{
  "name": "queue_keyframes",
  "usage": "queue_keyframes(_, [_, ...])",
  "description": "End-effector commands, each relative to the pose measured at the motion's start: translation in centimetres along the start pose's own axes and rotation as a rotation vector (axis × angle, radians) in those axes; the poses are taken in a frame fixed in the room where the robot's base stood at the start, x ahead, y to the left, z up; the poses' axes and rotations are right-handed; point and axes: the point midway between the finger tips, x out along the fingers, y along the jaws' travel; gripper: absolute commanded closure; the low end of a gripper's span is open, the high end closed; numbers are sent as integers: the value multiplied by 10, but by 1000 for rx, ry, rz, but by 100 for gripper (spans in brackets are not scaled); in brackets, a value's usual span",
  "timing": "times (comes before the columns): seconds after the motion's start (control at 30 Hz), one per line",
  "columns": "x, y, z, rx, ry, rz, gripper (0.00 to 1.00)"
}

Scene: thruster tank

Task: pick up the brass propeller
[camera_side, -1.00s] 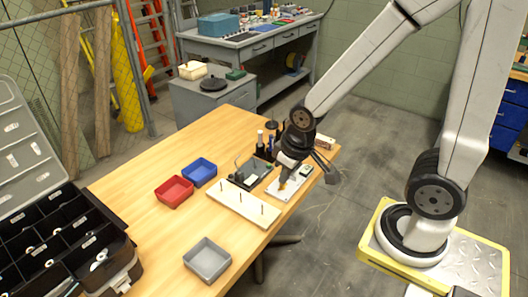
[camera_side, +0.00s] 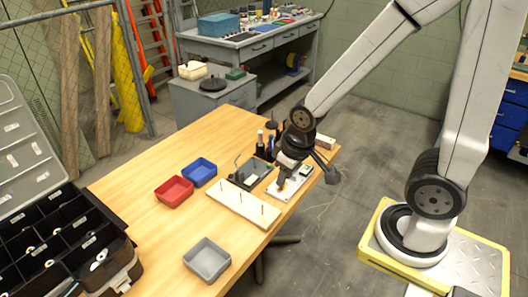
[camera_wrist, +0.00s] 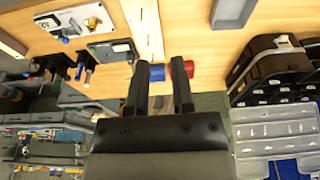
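A small brass-coloured piece, which looks like the propeller (camera_wrist: 92,22), is on a pale plate (camera_wrist: 72,20) at the upper left of the wrist view. In the side view, a small brass-orange spot shows at the low end of my gripper (camera_side: 283,180), over the pale plate (camera_side: 296,184); I cannot tell whether they touch. In the wrist view my gripper (camera_wrist: 160,66) has its two dark fingers apart with nothing held between them. The propeller lies left of the fingers there. Its exact shape is too small to make out.
Red (camera_side: 174,189), blue (camera_side: 200,170) and grey (camera_side: 207,258) bins stand on the wooden table. A black organiser case (camera_side: 60,240) is at left. The table between the bins is clear.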

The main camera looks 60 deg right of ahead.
Motion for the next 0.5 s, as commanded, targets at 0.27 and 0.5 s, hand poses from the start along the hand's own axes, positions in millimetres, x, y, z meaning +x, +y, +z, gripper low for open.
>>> queue_keyframes(0.27, [0, 0, 0, 0, 0, 0, 29])
queue_keyframes(0.5, [1, 1, -2, -10, -2, 1, 29])
